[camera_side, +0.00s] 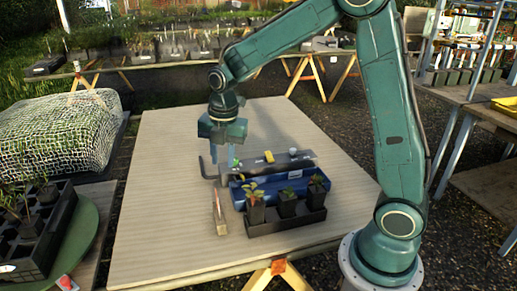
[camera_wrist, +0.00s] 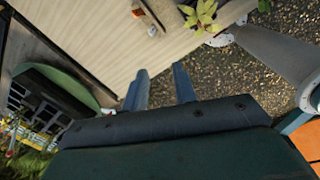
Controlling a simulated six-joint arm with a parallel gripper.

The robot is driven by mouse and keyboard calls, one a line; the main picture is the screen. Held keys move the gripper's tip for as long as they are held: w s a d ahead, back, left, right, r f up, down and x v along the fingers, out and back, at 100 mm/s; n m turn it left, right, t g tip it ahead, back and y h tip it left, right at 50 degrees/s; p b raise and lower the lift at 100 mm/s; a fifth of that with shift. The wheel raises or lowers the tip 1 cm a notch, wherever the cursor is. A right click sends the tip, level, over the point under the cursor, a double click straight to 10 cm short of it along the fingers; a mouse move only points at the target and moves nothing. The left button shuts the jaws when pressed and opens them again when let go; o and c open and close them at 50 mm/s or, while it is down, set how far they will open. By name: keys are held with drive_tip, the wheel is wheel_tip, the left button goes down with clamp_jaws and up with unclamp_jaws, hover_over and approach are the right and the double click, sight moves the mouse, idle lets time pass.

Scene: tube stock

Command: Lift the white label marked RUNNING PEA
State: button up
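My gripper (camera_side: 226,160) hangs above the wooden table, behind and left of the plant tray. In the wrist view its two blue-grey fingers (camera_wrist: 160,85) stand apart with nothing between them. A small wooden block (camera_side: 221,226) with a thin pale upright piece sits on the table, left of the potted plants and nearer the camera than my gripper. In the wrist view a brown strip (camera_wrist: 153,14) with a small white piece (camera_wrist: 152,31) and an orange piece shows at the top edge. No lettering is readable, so I cannot tell which piece is the RUNNING PEA label.
A black tray (camera_side: 262,229) holds potted seedlings (camera_side: 287,204). Behind it lie a blue tray (camera_side: 237,197) and a dark grey rack with a yellow item (camera_side: 269,157). A bent dark rod (camera_side: 204,168) stands left of these. The table's (camera_side: 160,190) left side is bare.

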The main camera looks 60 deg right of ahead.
drive_tip(key=w+f+n, duration=0.1)
drive_tip(key=f, duration=0.1)
drive_tip(key=w+f+n, duration=0.1)
drive_tip(key=f+n, duration=0.1)
drive_tip(key=f, duration=0.1)
drive_tip(key=w+d+f+n+g, duration=0.1)
drive_tip(key=w+f+n, duration=0.1)
drive_tip(key=shift+f, duration=0.25)
drive_tip(key=shift+f, duration=0.1)
drive_tip(key=shift+f, duration=4.15)
drive_tip(key=shift+f, duration=2.6)
drive_tip(key=shift+c, duration=0.5)
clamp_jaws()
